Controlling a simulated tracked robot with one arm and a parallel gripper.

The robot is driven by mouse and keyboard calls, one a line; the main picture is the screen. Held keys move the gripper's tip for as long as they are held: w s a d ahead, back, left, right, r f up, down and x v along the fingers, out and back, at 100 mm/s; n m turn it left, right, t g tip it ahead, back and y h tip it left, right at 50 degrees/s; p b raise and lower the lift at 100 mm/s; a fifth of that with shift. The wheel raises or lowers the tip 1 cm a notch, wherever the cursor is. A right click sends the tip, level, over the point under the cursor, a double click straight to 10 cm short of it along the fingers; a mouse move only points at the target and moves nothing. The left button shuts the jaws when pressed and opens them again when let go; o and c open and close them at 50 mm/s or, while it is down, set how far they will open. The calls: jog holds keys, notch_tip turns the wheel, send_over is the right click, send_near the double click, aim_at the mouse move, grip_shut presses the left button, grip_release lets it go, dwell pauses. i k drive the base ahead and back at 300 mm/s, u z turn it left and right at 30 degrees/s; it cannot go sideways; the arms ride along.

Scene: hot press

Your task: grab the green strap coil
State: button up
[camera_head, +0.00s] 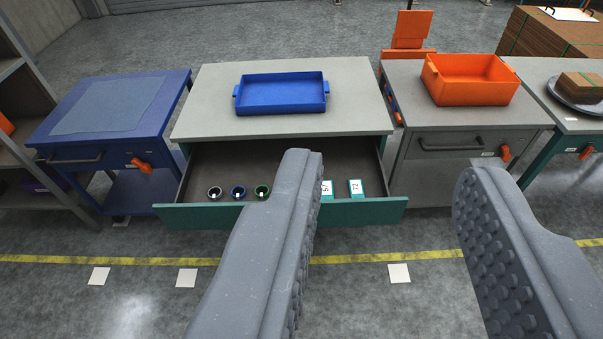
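The green strap coil (262,191) is a small dark ring with a green edge and a white tag. It lies in the open drawer (190,217) of the middle workbench (222,95), at the right end of a row of three coils. My gripper (385,175) is open and empty, with its two grey fingers wide apart in the foreground. The left finger reaches up in front of the drawer, just right of the green coil, and hides part of the drawer. The gripper is apart from the coil.
A blue coil (238,192) and a dark grey coil (214,192) lie left of the green one. Two teal-white boxes (356,188) stand to the right. A blue tray (281,94) sits on the bench top, and an orange bin (470,81) on the grey cabinet at right.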

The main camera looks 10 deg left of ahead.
aim_at(262, 191)
jog(key=z, duration=0.1)
jog(key=i, duration=1.3)
jog(key=u, duration=0.55)
jog(key=i, duration=0.65)
jog(key=u, duration=0.5)
